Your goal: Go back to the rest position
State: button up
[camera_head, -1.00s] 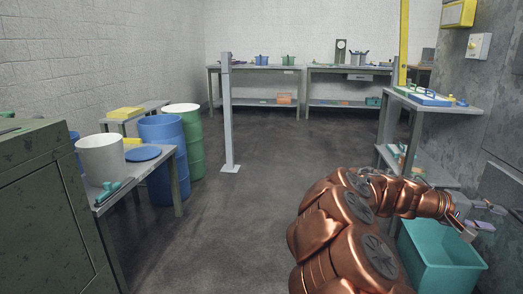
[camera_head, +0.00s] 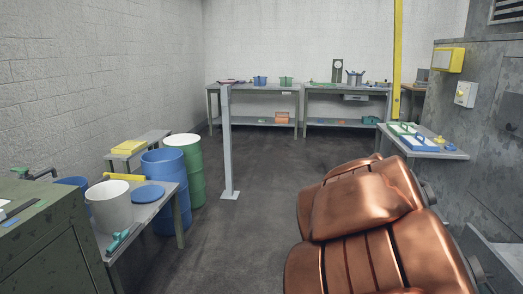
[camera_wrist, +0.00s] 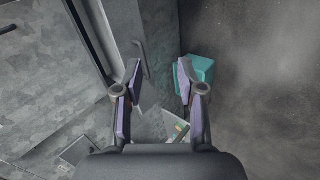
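My gripper (camera_wrist: 159,95) shows in the wrist view with its two purple-padded fingers spread apart. Nothing is between the pads, so it is open and empty. It points down over the floor, with a grey cabinet surface at the left of that view. In the head view my copper arm is folded up large at the lower right, and the gripper itself is out of sight there. The teal bin (camera_wrist: 201,72) lies below and beyond the right finger in the wrist view. My arm covers that area in the head view.
A low table (camera_head: 152,211) with a white bucket (camera_head: 111,207), blue drum (camera_head: 165,168) and green drum (camera_head: 190,160) stand left. A grey post (camera_head: 228,140) rises mid-floor. The floor between is clear.

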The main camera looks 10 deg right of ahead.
jog(key=s+a+r+n+y+p, duration=0.1)
jog(key=s+a+r+y+p, duration=0.1)
jog(key=a+p, duration=0.4)
jog(key=s+a+r+n+t+y+p, duration=0.1)
jog(key=s+a+r+n+y+p, duration=0.1)
jog(key=a+r+p, duration=0.5)
jog(key=s+a+r+n+y+p, duration=0.2)
jog(key=s+a+r+p, duration=0.3)
jog(key=a, duration=0.8)
jog(key=shift+s+a+y+p, duration=0.15)
jog(key=shift+a+y+p, duration=0.2)
jog(key=shift+y+p, duration=0.7)
jog(key=shift+d, duration=0.15)
